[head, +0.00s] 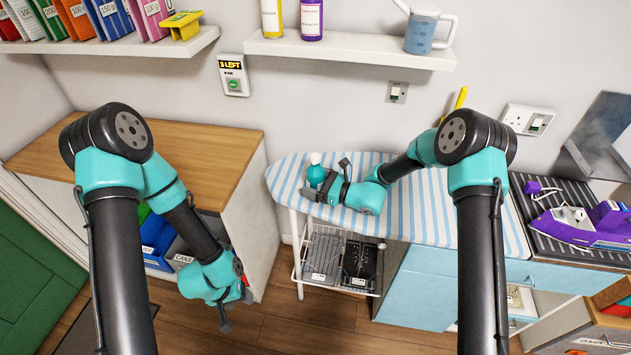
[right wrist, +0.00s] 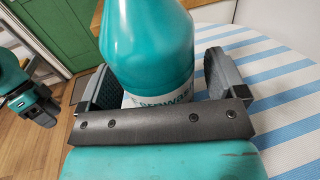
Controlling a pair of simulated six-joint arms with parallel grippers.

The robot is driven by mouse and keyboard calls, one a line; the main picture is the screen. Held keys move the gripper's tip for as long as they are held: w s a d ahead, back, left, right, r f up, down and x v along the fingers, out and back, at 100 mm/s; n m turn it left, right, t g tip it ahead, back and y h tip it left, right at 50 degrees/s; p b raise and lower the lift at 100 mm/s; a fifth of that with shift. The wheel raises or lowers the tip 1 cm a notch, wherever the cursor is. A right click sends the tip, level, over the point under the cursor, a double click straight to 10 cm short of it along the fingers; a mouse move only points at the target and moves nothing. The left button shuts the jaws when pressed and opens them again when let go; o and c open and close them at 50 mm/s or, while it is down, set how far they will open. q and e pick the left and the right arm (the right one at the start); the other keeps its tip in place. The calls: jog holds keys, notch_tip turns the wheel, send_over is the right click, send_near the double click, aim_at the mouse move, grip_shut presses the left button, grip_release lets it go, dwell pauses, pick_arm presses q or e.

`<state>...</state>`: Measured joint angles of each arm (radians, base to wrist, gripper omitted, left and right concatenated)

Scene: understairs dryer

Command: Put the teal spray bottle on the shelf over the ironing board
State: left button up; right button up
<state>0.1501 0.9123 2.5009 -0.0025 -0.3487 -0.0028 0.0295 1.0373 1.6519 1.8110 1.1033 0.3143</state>
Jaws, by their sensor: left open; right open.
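The teal spray bottle (head: 315,174) stands on the left end of the striped ironing board (head: 430,215). My right gripper (head: 325,187) is at the bottle. In the right wrist view the teal bottle (right wrist: 147,45) stands between the two open fingers of my right gripper (right wrist: 158,80), with a gap at the right finger; its top is out of frame. The white shelf over the ironing board (head: 350,51) is on the wall above. My left gripper (head: 238,298) is open and empty, low over the floor in front of the wooden-topped cabinet.
The shelf holds a yellow bottle (head: 272,18), a purple bottle (head: 312,20) and a blue watering jug (head: 423,32); bare shelf lies between the purple bottle and jug. A purple iron (head: 575,225) is at the right. A wire rack (head: 335,262) is under the board.

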aim_at(323, 178)
jog(key=c, duration=1.2)
jog(key=shift+r, duration=0.55)
jog(key=r, duration=0.2)
jog(key=shift+s+r, duration=0.3)
jog(key=shift+s, duration=0.1)
jog(key=s+r, duration=0.1)
jog(key=s, duration=1.4)
jog(key=shift+r, duration=0.15)
jog(key=shift+s, duration=0.1)
